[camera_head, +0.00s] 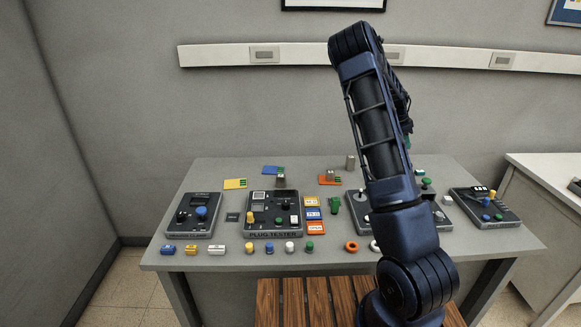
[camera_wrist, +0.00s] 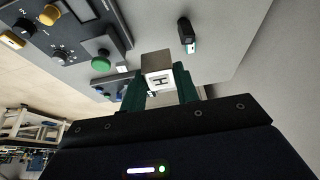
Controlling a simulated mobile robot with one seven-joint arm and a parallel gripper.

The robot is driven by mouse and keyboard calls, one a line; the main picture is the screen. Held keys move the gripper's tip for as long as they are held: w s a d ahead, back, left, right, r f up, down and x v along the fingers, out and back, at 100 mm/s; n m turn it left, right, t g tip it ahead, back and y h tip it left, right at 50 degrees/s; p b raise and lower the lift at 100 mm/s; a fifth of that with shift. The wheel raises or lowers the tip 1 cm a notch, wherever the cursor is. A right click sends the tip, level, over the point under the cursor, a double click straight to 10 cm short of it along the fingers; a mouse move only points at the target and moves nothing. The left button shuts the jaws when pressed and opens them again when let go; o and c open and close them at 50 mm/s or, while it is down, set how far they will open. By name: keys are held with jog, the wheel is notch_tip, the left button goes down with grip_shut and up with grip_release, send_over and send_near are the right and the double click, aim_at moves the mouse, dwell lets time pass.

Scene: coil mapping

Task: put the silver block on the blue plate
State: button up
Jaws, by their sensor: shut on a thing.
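My gripper (camera_wrist: 162,84) has dark green fingers and is shut on a silver block (camera_wrist: 157,66) with a dark H-like mark on its pale face. The wrist view shows the block between the fingertips, above the grey table. In the head view my arm hides most of the gripper and the held block. My gripper is well to the right of this plate.
A yellow plate (camera_head: 235,184) lies left of the blue plate, and an orange plate (camera_head: 327,181) lies right of it. A grey block (camera_head: 280,181) stands behind the plug tester (camera_head: 273,220). A grey cylinder (camera_head: 350,162) stands at the back. Several coloured pieces line the front.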

jog(key=w+a+f+n+t, duration=0.1)
jog(key=w+a+n, duration=0.1)
jog(key=w+a, duration=0.3)
jog(key=w+a+n+t, duration=0.1)
jog(key=w+a+n, duration=0.1)
jog(key=a, duration=0.5)
jog(key=r+n+t+y, duration=0.2)
jog(key=n+y, duration=0.2)
jog(key=n, duration=1)
send_over(273, 169)
jog(key=s, duration=0.1)
jog(key=shift+t, duration=0.3)
notch_tip(273, 169, down, 20)
jog(key=shift+d+r, duration=0.1)
jog(key=shift+f, duration=0.2)
jog(key=o, duration=1)
